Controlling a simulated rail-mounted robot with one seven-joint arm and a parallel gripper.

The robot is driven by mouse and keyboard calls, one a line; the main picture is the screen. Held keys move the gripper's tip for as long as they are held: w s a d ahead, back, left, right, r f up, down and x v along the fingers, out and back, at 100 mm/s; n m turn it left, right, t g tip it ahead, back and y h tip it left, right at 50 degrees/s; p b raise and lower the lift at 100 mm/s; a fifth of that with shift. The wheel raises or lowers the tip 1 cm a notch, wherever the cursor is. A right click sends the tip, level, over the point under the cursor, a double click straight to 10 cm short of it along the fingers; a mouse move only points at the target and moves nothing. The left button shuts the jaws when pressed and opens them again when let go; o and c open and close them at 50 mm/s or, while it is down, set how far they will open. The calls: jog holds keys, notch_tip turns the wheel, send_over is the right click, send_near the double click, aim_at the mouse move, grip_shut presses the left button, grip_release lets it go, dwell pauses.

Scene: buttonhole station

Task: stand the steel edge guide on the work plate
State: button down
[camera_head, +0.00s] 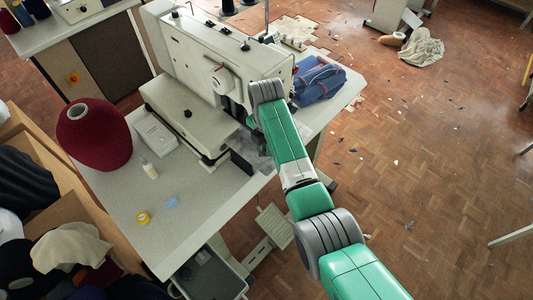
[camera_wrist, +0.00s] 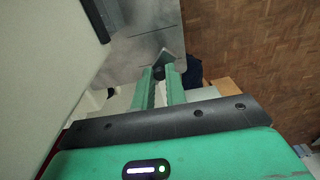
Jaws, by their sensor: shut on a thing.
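My gripper (camera_wrist: 159,76) shows in the wrist view as two green fingers, close together. They are shut on a small grey metal piece, which I take to be the steel edge guide (camera_wrist: 166,56); only a bit of it shows at the fingertips. Beyond them is a flat grey metal surface, the work plate (camera_wrist: 135,48), with dark lines in it. The guide is over or at the plate's near edge; I cannot tell whether they touch. In the head view my arm hides the gripper and guide beside the sewing machine (camera_head: 215,60).
Folded blue cloth (camera_head: 318,80) lies right of the machine. The table's front is mostly clear.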

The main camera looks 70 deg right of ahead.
jog(key=shift+f+b, duration=0.4)
jog(key=shift+f, duration=1.3)
jog(key=shift+f, duration=0.2)
jog(key=c, duration=1.4)
grip_release()
jog(key=shift+c, duration=0.2)
notch_tip(320, 180, up, 12)
jog(key=p, duration=0.2)
jog(key=shift+r, duration=0.2)
